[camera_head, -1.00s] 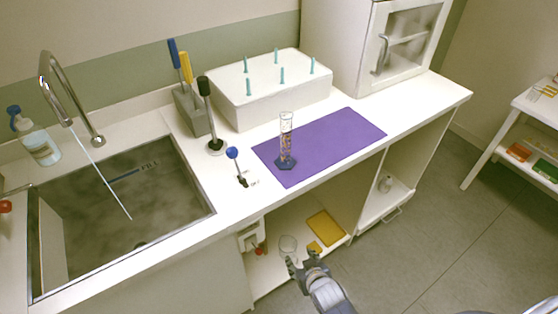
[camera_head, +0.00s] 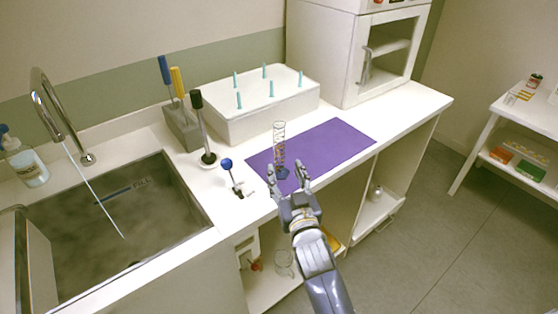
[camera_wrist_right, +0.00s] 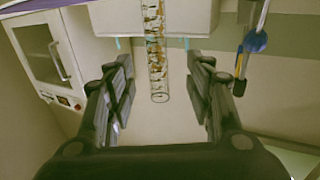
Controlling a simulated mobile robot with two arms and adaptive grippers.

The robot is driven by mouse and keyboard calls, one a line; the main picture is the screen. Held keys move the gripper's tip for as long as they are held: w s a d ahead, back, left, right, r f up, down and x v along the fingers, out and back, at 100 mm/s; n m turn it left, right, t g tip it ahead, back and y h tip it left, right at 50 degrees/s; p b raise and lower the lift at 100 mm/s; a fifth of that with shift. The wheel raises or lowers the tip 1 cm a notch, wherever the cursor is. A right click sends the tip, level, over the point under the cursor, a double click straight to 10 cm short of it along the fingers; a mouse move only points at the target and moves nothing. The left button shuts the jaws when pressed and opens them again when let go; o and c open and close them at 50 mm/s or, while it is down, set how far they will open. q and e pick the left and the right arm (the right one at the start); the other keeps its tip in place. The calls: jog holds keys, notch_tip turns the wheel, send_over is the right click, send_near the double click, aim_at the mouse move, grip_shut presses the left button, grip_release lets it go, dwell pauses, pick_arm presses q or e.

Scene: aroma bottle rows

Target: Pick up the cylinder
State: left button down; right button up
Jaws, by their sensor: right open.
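The cylinder (camera_head: 280,146) is a clear, tall graduated cylinder with orange-brown markings and a dark blue base. It stands upright on the purple mat (camera_head: 335,143). In the right wrist view the cylinder (camera_wrist_right: 155,45) lies between the lines of the two fingers, and its base is out of that view. My right gripper (camera_head: 289,175) is open and empty at the front edge of the counter, just in front of the cylinder. Its fingers hide part of the cylinder's base in the head view. The open fingers also show in the right wrist view (camera_wrist_right: 160,85). My left gripper is not in view.
A blue-knobbed stand (camera_head: 227,164) is left of the mat. A black-handled tool (camera_head: 197,100) stands behind it. A white box with teal pegs (camera_head: 265,118) is behind the mat. The sink (camera_head: 110,225) is at left, a white cabinet (camera_head: 340,55) at back right.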

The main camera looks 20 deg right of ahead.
aim_at(281, 152)
jog(key=w, duration=0.5)
jog(key=shift+w+d+p, duration=0.15)
jog(key=shift+d+p, duration=0.05)
jog(key=shift+p, duration=0.2)
jog(key=shift+w+d+r, duration=0.1)
jog(key=shift+w+r, duration=0.15)
jog(key=shift+w, duration=0.25)
jog(key=w, duration=0.1)
jog(key=w+p, duration=0.1)
jog(key=w, duration=0.1)
jog(key=shift+w+d, duration=0.15)
jog(key=shift+d, duration=0.2)
jog(key=shift+w+f, duration=0.15)
jog(key=shift+w, duration=0.35)
jog(key=shift+s, duration=0.1)
grip_shut()
